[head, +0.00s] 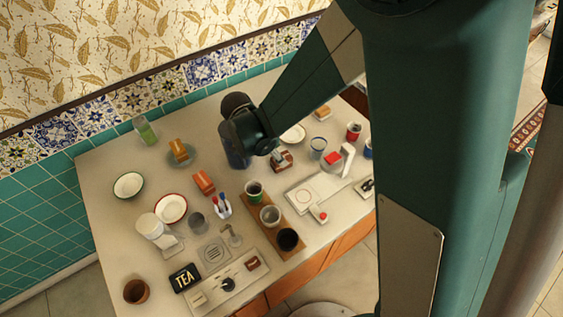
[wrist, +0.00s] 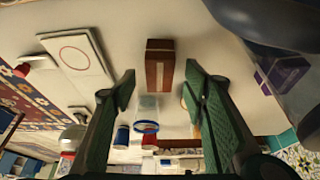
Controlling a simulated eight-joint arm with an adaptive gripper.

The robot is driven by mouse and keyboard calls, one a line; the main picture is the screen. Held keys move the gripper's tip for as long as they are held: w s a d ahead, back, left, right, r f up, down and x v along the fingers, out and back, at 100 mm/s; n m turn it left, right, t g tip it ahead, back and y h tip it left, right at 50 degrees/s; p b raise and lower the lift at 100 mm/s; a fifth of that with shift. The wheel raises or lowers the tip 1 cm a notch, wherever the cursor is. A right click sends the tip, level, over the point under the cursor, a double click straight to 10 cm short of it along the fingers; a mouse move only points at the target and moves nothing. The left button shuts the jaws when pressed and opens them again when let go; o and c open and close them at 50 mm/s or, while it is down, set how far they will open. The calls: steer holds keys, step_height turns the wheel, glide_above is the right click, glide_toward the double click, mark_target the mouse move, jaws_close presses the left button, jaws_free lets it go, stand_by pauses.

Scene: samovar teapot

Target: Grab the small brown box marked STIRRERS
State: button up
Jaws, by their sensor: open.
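A small brown box (wrist: 160,66) with a pale band stands on the table in the wrist view, ahead of and between my fingertips. It appears to be the brown box with a pale patch (head: 282,160) in the head view, just right of my gripper (head: 236,152). I cannot read its marking in either view. My gripper (wrist: 159,82) is open, with a green finger on each side and nothing held. The fingers appear apart from the box. My arm hides part of the table in the head view.
A blue-rimmed cup (wrist: 146,127) stands near the box; it also shows in the head view (head: 318,146). A white panel with a ring (wrist: 75,53) lies to one side. A white plate (head: 293,133) is close behind.

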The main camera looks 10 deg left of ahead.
steer(key=shift+b+x, duration=0.4)
steer(key=shift+x, duration=2.15)
steer(key=c, duration=1)
steer(key=shift+r, duration=0.1)
steer(key=shift+r+p, duration=0.7)
steer(key=shift+r, duration=4.2)
